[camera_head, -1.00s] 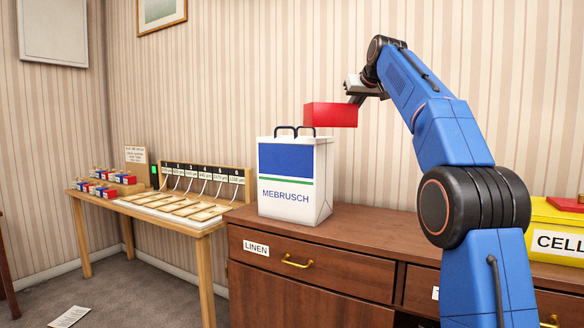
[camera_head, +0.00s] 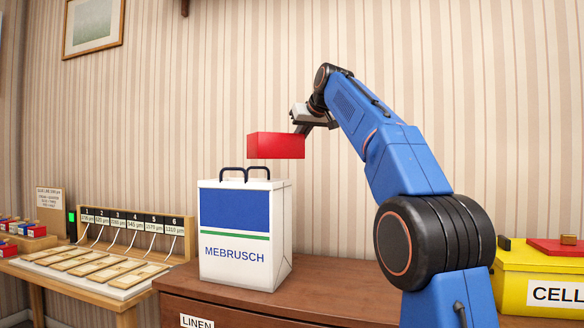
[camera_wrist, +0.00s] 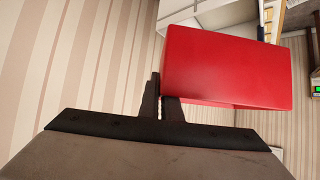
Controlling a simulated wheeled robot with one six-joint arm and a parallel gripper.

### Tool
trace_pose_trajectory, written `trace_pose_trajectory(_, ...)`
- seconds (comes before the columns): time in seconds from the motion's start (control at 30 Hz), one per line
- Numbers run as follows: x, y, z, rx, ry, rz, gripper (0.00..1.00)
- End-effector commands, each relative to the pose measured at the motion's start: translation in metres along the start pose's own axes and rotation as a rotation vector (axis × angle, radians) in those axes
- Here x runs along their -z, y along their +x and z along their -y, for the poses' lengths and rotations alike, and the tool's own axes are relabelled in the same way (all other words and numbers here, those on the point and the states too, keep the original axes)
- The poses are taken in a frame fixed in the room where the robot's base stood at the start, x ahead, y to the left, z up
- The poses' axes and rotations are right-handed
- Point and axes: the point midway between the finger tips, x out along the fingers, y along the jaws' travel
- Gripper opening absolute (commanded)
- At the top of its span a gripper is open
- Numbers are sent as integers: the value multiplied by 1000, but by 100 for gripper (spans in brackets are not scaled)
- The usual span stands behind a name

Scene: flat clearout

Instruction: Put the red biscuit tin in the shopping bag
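The red biscuit tin (camera_head: 276,146) is held in the air above the shopping bag, slightly above its handles. It also fills the upper right of the wrist view (camera_wrist: 228,68). My gripper (camera_head: 300,128) is shut on the tin's right end; in the wrist view its dark fingers (camera_wrist: 160,108) meet at the tin's edge. The white shopping bag (camera_head: 245,235), marked MEBRUSCH with a blue panel and black handles, stands upright on the wooden cabinet. The inside of the bag is hidden in the head view.
The brown cabinet (camera_head: 330,305) carries the bag. A yellow box (camera_head: 520,280) labelled CELL, with a red item on top, stands at the right. A side table (camera_head: 75,285) with numbered boards is at the left. Striped wall behind.

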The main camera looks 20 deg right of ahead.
Motion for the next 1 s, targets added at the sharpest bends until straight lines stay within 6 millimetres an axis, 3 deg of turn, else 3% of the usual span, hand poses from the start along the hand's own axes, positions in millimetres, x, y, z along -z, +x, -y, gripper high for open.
trace_pose_trajectory(0.73, -52, 35, 0, 1, 1, 0, 0)
trace_pose_trajectory(1.0, -55, 37, 0, 0, 0, -2, 0)
